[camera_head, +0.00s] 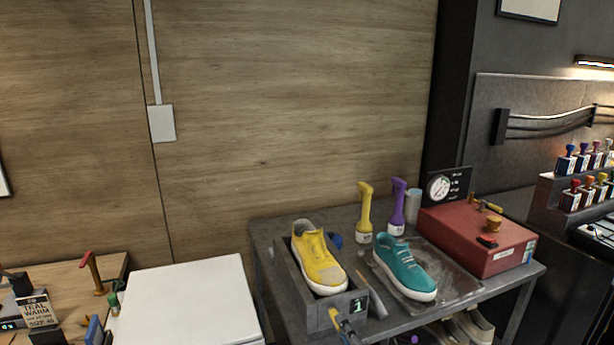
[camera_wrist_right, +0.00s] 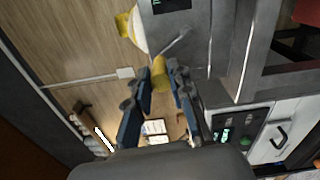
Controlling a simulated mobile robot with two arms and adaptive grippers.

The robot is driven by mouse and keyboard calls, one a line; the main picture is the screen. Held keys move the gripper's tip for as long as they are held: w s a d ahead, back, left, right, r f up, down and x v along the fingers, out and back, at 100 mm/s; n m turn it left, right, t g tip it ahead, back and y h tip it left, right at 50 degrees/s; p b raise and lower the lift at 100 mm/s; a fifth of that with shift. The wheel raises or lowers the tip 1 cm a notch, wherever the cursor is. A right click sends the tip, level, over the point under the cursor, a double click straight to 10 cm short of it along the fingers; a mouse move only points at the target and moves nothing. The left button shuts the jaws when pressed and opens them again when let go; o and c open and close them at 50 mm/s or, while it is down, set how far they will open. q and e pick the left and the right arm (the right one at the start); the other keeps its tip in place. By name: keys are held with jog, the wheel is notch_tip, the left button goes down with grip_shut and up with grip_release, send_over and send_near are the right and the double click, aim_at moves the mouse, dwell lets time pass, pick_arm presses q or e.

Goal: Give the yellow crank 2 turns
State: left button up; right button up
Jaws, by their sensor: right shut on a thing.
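The yellow crank (camera_head: 334,314) is at the front end of a grey box-like holder (camera_head: 322,316) marked "1". A yellow sneaker (camera_head: 318,262) sits in this holder. In the right wrist view the crank's yellow grip (camera_wrist_right: 159,72) lies between my fingertips, with a thin grey arm running up from it. My left gripper is not in view.
A teal sneaker (camera_head: 404,268) stands on a tray right of the holder. A red box with a gauge (camera_head: 478,238) is at the right. A white-topped surface (camera_head: 190,300) is at the left.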

jog(key=shift+w+d+r, duration=0.25)
jog(key=shift+d+r, duration=0.1)
jog(key=shift+d, duration=0.35)
jog(key=shift+w+d+p, duration=0.25)
jog(key=shift+d+p, duration=0.15)
jog(key=shift+d, duration=0.3)
jog(key=o, duration=0.7)
jog(key=shift+c, duration=0.2)
jog(key=p+v, duration=0.3)
jog(key=v, duration=0.4)
